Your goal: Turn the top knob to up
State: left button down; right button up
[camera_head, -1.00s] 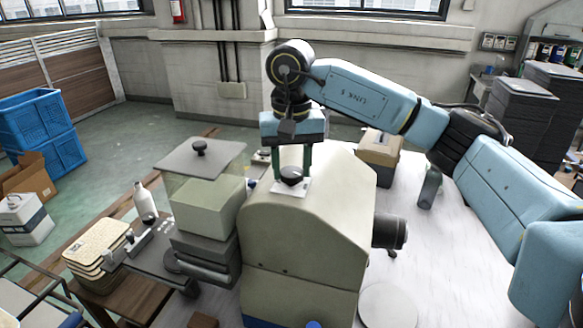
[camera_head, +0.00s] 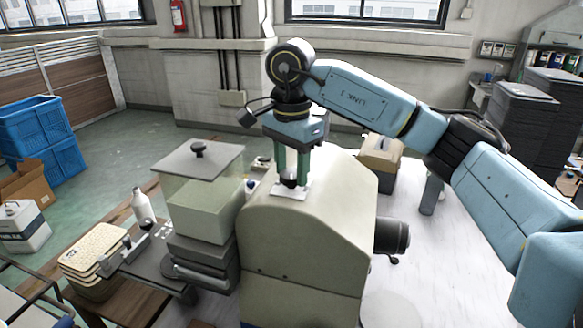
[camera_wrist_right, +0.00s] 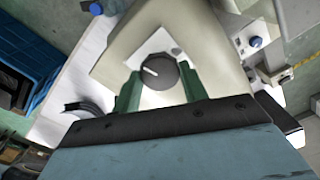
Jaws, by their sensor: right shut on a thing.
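The top knob (camera_head: 289,182) is dark and round. It sits on a white plate (camera_head: 302,190) on top of the beige machine (camera_head: 300,230). My right gripper (camera_head: 292,180) points down at it, its green fingers on either side and shut on the knob. In the right wrist view the knob (camera_wrist_right: 162,73) lies between the fingertips (camera_wrist_right: 160,85), with a short white pointer mark on its face towards the left. The fingers partly hide the knob in the head view. My left gripper is not in view.
Left of the machine stand a clear-sided box with a grey lid (camera_head: 200,158), a white bottle (camera_head: 143,205) and a stack of tan trays (camera_head: 92,248). A dark cylinder (camera_head: 391,236) sticks out on the machine's right side. The pale tabletop (camera_head: 450,240) to the right is mostly clear.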

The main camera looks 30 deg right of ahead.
aim_at(292, 173)
jog(key=m, duration=0.5)
jog(key=shift+r+m, duration=0.15)
jog(key=shift+m, duration=0.25)
jog(key=m, duration=1)
jog(key=shift+m, duration=0.4)
jog(key=shift+r+m, duration=0.1)
jog(key=shift+m, duration=2.2)
jog(key=shift+w, duration=0.1)
jog(key=o, duration=1)
notch_tip(292, 173, up, 13)
jog(key=p, duration=0.1)
jog(key=shift+p, duration=0.35)
